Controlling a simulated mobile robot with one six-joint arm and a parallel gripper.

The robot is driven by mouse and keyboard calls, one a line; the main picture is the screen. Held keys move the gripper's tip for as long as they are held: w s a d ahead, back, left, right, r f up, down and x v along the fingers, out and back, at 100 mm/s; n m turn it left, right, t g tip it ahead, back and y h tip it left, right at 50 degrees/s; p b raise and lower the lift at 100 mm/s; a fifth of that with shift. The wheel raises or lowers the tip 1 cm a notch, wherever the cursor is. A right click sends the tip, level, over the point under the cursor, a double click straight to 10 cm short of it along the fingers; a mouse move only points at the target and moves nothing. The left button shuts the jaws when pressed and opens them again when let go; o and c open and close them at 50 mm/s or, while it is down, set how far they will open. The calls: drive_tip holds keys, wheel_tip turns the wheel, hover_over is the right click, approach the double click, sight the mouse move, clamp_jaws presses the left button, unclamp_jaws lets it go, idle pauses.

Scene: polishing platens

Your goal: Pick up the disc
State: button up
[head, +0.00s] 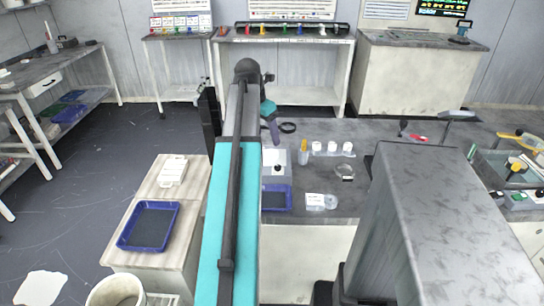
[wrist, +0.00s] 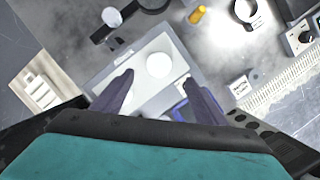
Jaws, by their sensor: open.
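A round white disc (wrist: 158,64) lies on the pale top of a box-like unit (wrist: 150,93) in the wrist view. My gripper (wrist: 159,77) is open, with its two dark fingers apart on either side of the lower part of the disc in the picture. I cannot tell how high the fingertips are above it. In the head view the pale unit (head: 274,158) stands on the grey bench, partly hidden by my arm. My gripper (head: 272,131) shows there only in part, behind the arm.
A blue tray (head: 276,198) sits in front of the unit. Another blue tray (head: 148,226) lies on the low cabinet at left.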

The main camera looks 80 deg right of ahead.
sight(272, 153)
drive_tip(key=shift+x, duration=1.9)
drive_tip(key=shift+x, duration=2.65)
drive_tip(key=shift+d, duration=0.1)
drive_tip(key=c, duration=1.2)
drive_tip(key=shift+r, duration=0.15)
drive_tip(key=shift+r, duration=1.75)
drive_tip(key=s+a, duration=0.3)
drive_tip(key=a, duration=0.4)
drive_tip(key=s+a+r, duration=0.1)
drive_tip(key=s+a, duration=0.3)
drive_tip(key=a, duration=0.3)
